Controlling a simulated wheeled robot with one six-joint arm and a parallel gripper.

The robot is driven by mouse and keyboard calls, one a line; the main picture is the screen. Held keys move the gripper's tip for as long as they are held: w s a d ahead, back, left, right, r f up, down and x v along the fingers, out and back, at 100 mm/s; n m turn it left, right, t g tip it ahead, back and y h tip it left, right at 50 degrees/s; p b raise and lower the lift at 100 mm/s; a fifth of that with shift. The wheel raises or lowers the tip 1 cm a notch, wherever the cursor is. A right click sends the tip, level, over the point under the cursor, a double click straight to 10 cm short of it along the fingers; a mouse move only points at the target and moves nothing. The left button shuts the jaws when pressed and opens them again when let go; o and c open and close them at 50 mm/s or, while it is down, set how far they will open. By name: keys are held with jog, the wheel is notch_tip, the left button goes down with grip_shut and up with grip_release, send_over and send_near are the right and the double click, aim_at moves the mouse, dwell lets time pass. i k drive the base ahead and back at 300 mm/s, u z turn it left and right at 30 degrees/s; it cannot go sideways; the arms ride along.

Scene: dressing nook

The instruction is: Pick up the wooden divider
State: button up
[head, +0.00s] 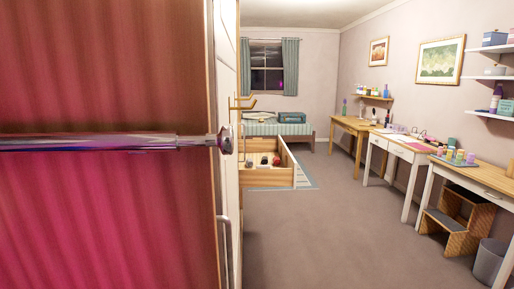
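I cannot make out the wooden divider for sure. An open wooden drawer (268,178) sticks out past the white upright panel edge in the middle of the head view. Several small red, dark and pale items lie in it, too small to name. A divider between them cannot be told apart at this distance. My gripper is not in view.
A large red-pink surface (100,220) with a metal rod (110,142) across it fills the left, very close. Brass hooks (243,102) jut from the panel edge. Desks (405,150), a wooden step stool (458,222) and a bin (490,260) line the right wall. The carpet (345,235) between is clear.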

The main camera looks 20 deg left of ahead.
aim_at(257, 146)
jog(key=u, duration=0.5)
jog(key=k, duration=1.1)
jog(key=z, duration=0.5)
jog(key=i, duration=1.1)
jog(key=z, duration=1.05)
jog(key=i, duration=3)
jog(key=u, duration=0.75)
jog(key=i, duration=0.7)
jog(key=u, duration=1.35)
jog(key=i, duration=0.75)
jog(key=u, duration=0.6)
